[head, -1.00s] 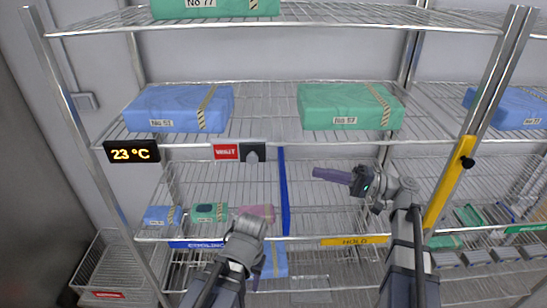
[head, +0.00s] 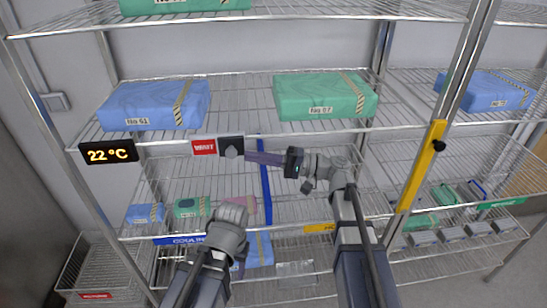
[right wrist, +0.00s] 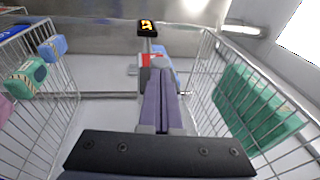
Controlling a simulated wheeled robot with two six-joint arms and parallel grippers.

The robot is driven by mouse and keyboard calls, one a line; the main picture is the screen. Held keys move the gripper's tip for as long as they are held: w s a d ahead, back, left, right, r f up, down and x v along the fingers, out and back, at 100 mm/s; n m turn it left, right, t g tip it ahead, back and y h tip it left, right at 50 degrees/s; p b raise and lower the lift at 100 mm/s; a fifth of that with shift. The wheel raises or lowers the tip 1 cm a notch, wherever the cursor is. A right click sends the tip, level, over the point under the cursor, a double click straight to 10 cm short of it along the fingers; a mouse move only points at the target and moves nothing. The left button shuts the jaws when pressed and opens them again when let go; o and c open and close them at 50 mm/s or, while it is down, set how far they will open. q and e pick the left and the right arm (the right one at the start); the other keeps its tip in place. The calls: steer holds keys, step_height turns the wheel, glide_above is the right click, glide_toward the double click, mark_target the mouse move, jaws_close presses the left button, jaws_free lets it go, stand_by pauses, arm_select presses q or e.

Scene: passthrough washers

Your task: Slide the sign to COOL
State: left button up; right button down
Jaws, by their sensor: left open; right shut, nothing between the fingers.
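The sign (head: 204,147) shows a red plate reading WAIT on the middle shelf's front edge. Beside it on the right is a dark grey plate with a round knob (head: 231,150). In the right wrist view the red plate (right wrist: 153,60) shows beyond my fingertips, partly hidden. My right gripper (head: 247,155) is shut and empty, its purple fingers pointing left with the tips close to the knob's right side; I cannot tell whether they touch. It also shows in the right wrist view (right wrist: 161,75). My left gripper (head: 232,212) is open, low before the lower shelf, its fingers mostly hidden.
A temperature display (head: 108,152) reads 22 °C left of the sign. A blue upright divider (head: 265,185) stands behind my right fingers. Blue (head: 155,105) and green (head: 325,97) packs lie on the shelf above. A yellow post strip (head: 422,165) stands to the right.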

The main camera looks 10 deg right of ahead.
mark_target(231, 150)
arm_select(q)
steer(key=shift+r, duration=0.15)
arm_select(e)
steer(key=shift+x, duration=0.95)
arm_select(q)
steer(key=shift+d, duration=0.15)
arm_select(e)
steer(key=s+f+x, duration=0.1)
steer(key=x, duration=0.6)
steer(key=shift+a, duration=0.4)
steer(key=shift+f, duration=0.1)
